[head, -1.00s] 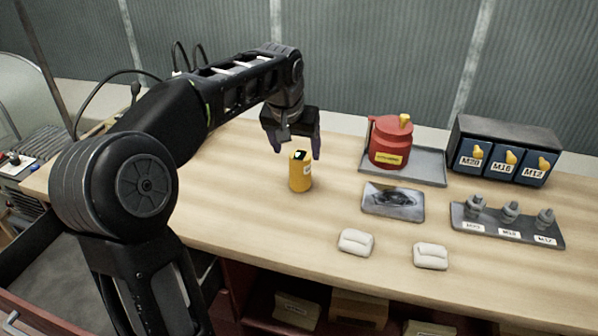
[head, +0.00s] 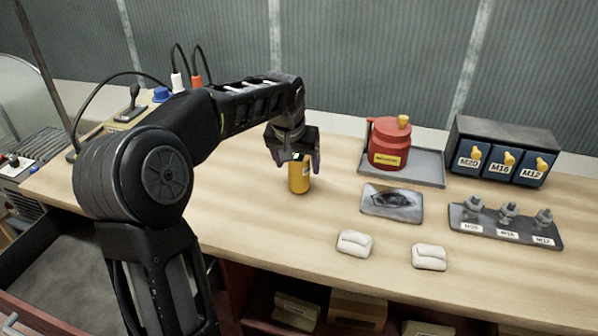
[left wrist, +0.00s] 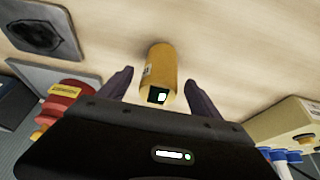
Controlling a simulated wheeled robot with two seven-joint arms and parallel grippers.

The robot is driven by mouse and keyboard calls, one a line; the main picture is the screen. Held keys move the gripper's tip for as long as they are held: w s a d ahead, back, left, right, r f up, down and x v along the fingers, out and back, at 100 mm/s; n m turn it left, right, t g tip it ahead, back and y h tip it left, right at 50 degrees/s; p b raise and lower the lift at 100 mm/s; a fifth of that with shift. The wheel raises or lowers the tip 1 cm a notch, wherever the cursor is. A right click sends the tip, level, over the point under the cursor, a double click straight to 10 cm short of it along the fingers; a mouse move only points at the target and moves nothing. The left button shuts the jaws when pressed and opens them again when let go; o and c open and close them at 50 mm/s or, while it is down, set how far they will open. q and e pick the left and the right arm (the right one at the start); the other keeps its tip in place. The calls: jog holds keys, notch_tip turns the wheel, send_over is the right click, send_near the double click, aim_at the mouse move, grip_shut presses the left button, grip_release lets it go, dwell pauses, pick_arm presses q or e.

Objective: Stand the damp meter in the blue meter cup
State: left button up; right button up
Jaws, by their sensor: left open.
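The damp meter (head: 299,179) is a yellow-orange cylinder with a dark top and small screen, upright on the bench. My left gripper (head: 297,165) is open around its upper part. In the left wrist view the meter (left wrist: 158,68) shows between the two open fingers (left wrist: 160,82), with gaps at its sides. A small blue object (head: 161,94) stands at the back left, partly behind my left arm; I cannot tell whether it is the blue meter cup. My right gripper is not in view.
Right of the meter are a red pot (head: 390,140) on a grey tray (head: 428,168), a dark picture plate (head: 391,204), blue bins (head: 501,160) and a rack of fittings (head: 505,226). Two white pads (head: 354,243) lie near the front edge. The bench around the meter is clear.

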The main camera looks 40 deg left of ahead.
pick_arm(q)
jog(key=shift+x, duration=1.1)
jog(key=shift+c, duration=0.5)
grip_shut()
